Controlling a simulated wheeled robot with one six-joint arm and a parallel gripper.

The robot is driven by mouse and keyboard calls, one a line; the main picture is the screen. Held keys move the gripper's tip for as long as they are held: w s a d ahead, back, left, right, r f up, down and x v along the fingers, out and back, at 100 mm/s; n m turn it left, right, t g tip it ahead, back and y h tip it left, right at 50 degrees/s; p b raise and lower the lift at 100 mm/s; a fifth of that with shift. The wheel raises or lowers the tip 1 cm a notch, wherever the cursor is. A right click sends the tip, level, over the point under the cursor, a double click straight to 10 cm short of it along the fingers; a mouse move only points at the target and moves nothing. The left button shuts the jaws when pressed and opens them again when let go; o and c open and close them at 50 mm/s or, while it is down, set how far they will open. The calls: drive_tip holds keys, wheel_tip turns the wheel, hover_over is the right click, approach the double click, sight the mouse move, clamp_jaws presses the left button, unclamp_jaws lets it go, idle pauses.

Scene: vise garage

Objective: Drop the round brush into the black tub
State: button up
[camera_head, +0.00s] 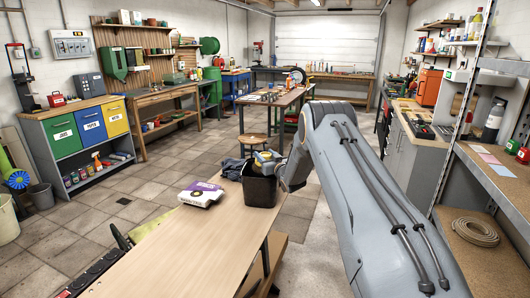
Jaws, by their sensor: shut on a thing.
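The black tub (261,188) stands at the far end of the wooden table, on its right side. My arm comes in from the lower right, bends at the elbow and reaches down to the tub's right side. A small grey and yellow shape at the tub's mouth looks like my gripper (267,158), partly hidden by the wrist and the rim. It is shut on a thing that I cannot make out. I cannot clearly see the round brush in this view, and the inside of the tub is mostly hidden.
A white and purple package (201,194) lies left of the tub. Dark cloth (234,169) is behind the tub's left side. The near wooden tabletop (165,250) is mostly clear. A metal shelf (495,178) with a coiled strap (475,233) stands at the right.

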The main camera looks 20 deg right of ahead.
drive_tip(key=shift+f, duration=0.3)
drive_tip(key=o, duration=1.4)
drive_tip(key=shift+c, duration=0.2)
drive_tip(key=shift+s, duration=0.15)
drive_tip(key=s+d+b, duration=0.1)
drive_tip(key=s, duration=0.6)
drive_tip(key=shift+s, duration=0.2)
drive_tip(key=shift+d+r, duration=0.1)
